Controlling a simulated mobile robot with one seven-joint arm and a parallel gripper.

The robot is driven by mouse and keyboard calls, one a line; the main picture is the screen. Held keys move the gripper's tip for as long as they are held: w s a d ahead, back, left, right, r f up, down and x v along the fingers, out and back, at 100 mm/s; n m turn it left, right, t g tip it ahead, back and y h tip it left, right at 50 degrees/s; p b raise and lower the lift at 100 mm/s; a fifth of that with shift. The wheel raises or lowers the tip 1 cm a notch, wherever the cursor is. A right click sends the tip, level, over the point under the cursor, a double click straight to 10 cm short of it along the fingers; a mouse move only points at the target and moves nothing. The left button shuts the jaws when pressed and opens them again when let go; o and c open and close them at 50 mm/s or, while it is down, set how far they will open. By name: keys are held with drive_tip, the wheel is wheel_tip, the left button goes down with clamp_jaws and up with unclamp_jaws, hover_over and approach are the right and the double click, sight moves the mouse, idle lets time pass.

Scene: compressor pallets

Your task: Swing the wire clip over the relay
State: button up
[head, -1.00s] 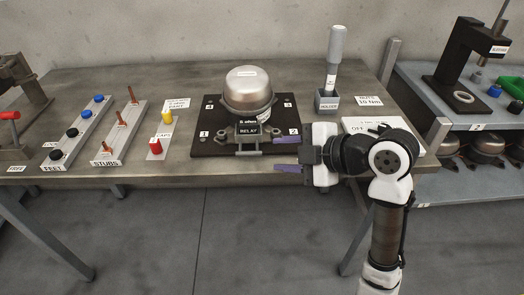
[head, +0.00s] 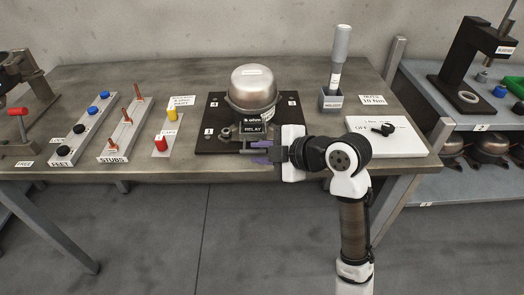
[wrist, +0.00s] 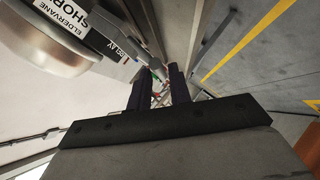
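The relay (head: 252,128) is a dark labelled block on the front of the silver compressor (head: 254,86). Grey metal parts sit low in front of the relay, partly behind my fingers; I cannot make out the wire clip for certain among them. My gripper (head: 261,152) is at the lower right of the relay, its purple fingers pointing left. The fingers are partly apart, with a gap between them. In the wrist view the dark fingers (wrist: 160,84) also have a gap, with small coloured bits seen through it; no held thing is clear.
The compressor stands on a dark plate (head: 208,142). Left of it are a caps card (head: 157,152), a stubs rack (head: 113,153) and a feet rack (head: 66,158). A tool stands in a holder (head: 331,101) behind, and a white board (head: 400,145) lies right.

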sight(262, 149)
clamp_jaws()
drive_tip(key=shift+r, duration=0.15)
drive_tip(key=shift+w+r+p, duration=0.25)
drive_tip(key=shift+r+p, duration=0.05)
drive_tip(key=shift+r, duration=0.3)
drive_tip(key=shift+w+r, duration=0.45)
drive_tip(key=shift+r, duration=0.05)
drive_tip(key=shift+p, duration=0.3)
